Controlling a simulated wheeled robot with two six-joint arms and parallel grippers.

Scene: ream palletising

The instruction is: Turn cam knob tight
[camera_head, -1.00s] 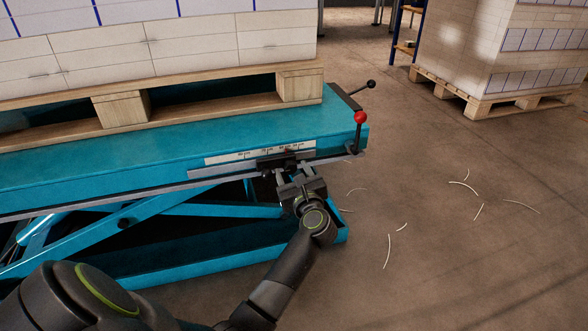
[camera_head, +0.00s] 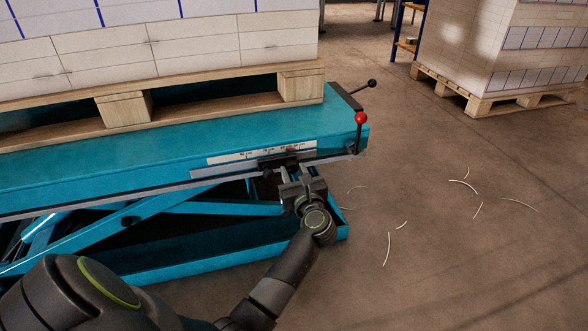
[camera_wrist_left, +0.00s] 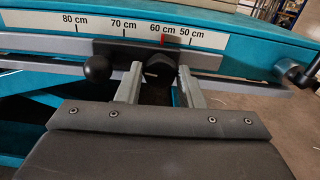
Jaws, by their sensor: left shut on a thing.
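The dark round cam knob (camera_wrist_left: 158,71) sits at the front of a black slider block (camera_wrist_left: 120,50), with a pale line across its face. My left gripper (camera_head: 290,176) reaches it from the front, below the edge of the blue lift table (camera_head: 170,149). In the left wrist view its two grey fingers stand on either side of the knob, shut on it. A black ball handle (camera_wrist_left: 97,68) is just left of the fingers. A scale strip (camera_wrist_left: 140,29) runs above, with a red mark near 60 cm. My right gripper is not in view.
A wooden pallet (camera_head: 124,107) with stacked white reams rests on the table. A red-knobbed lever (camera_head: 361,118) and a black-knobbed handle (camera_head: 371,83) are at the table's right end. Another loaded pallet (camera_head: 481,104) stands back right. Pale strips lie on open floor.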

